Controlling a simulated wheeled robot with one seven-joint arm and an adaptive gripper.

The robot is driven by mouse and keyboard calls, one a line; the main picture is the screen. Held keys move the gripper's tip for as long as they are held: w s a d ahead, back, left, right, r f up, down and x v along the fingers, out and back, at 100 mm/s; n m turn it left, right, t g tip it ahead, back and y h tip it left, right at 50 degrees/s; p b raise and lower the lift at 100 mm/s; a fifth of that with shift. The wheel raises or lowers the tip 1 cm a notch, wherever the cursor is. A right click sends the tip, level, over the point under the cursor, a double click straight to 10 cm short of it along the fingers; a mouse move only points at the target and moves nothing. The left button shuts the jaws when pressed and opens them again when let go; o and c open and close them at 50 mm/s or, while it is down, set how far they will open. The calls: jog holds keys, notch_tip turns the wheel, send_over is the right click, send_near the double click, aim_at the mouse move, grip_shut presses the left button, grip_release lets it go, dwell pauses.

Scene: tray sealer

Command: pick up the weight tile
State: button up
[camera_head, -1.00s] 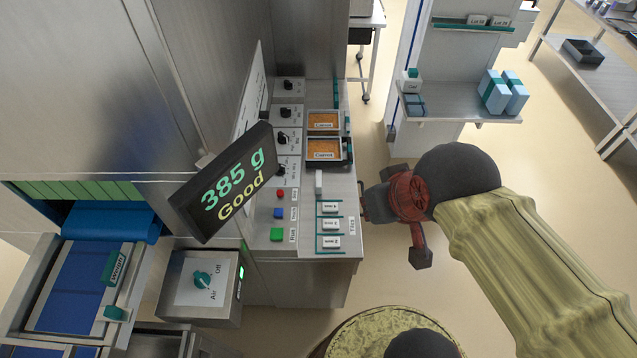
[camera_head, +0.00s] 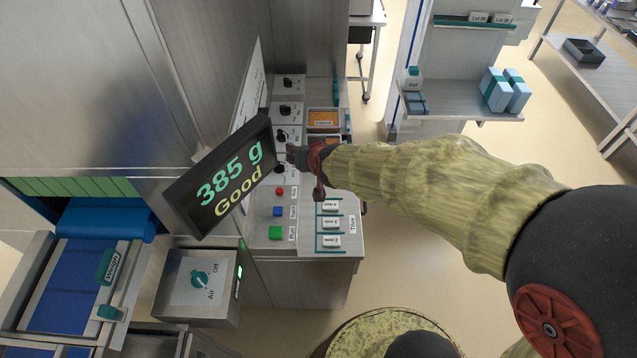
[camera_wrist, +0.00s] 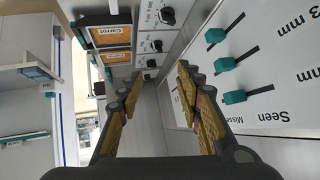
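The tiles are not in the wrist view.
Black knobs (camera_wrist: 167,16) and carrot trays (camera_wrist: 102,31) are on the counter. A board with teal sliders (camera_wrist: 233,97) stands right in the wrist view. Red, blue and green buttons (camera_head: 277,232) sit beside the tiles.

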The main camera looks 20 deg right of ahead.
jog(key=w+d+f+t+h, duration=0.1)
jog(key=f, duration=0.6)
jog(key=w+d+f+m+t+h+b, duration=0.1)
jog(key=f, duration=0.6)
jog(key=w+d+f+t+h, duration=0.1)
jog(key=d+f+h, duration=0.1)
jog(key=f, duration=0.6)
jog(key=shift+d+m, duration=0.1)
jog(key=shift+m, duration=0.3)
jog(key=shift+d+f+b, duration=0.2)
jog(key=shift+f+b, duration=0.1)
jog(key=shift+w+d+f+h+b, duration=0.15)
jog(key=shift+w+d+f+b, duration=0.1)
jog(key=shift+w, duration=0.2)
jog(key=shift+w+d+f+h+b, duration=0.15)
jog(key=shift+w+f+b, duration=0.1)
jog(key=shift+w, duration=0.2)
jog(key=b+x, duration=0.2)
jog(key=x, duration=0.3)
jog(key=shift+d, duration=0.15)
jog(key=shift+w+r, duration=0.1)
jog(key=shift+w, duration=0.1)
jog(key=shift+c, duration=0.8)
jog(key=c, duration=0.8)
